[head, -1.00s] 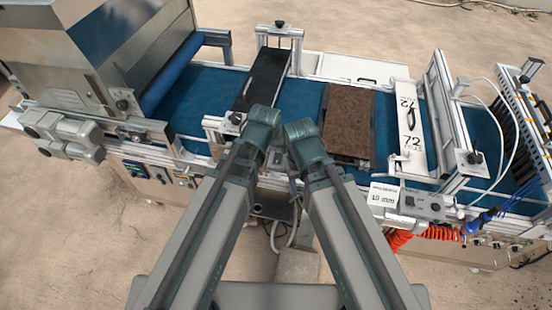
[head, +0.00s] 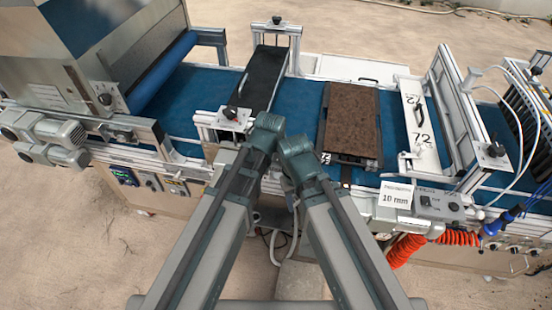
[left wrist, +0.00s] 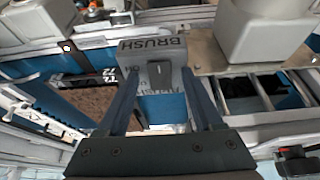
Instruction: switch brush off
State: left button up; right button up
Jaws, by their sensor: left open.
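The brush switch box (left wrist: 152,52), a grey box marked BRUSH, is in the upper middle of the left wrist view. A dark switch knob (left wrist: 160,72) is on its face; the lettering beside it is partly hard to read. My left gripper (left wrist: 157,85) is open, with its two dark fingers reaching toward the box, one on each side of the knob in the picture. I cannot tell whether they touch the box. In the head view both grippers are hidden below my arms. A black brush bar (head: 262,78) spans the blue belt there.
The blue belt (head: 205,95) carries a tray of brown soil (head: 352,118). A white plate marked 72 (head: 420,125) and a press box (head: 432,203) with a 10 mm label are to the right. A hopper (head: 125,50) stands left. Metal rails surround the belt.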

pick_arm(q)
grip_shut()
jog(key=shift+w+d+r+g+p, duration=0.1)
jog(key=shift+w+r+g+p, duration=0.25)
jog(key=shift+w+g+p, duration=0.4)
jog(key=shift+g+p, duration=0.2)
jog(key=shift+g, duration=0.25)
jog(key=shift+w+d+f+g+y, duration=0.15)
jog(key=shift+g+y, duration=0.25)
jog(key=shift+g, duration=0.9)
jog(key=shift+s, duration=0.2)
grip_release()
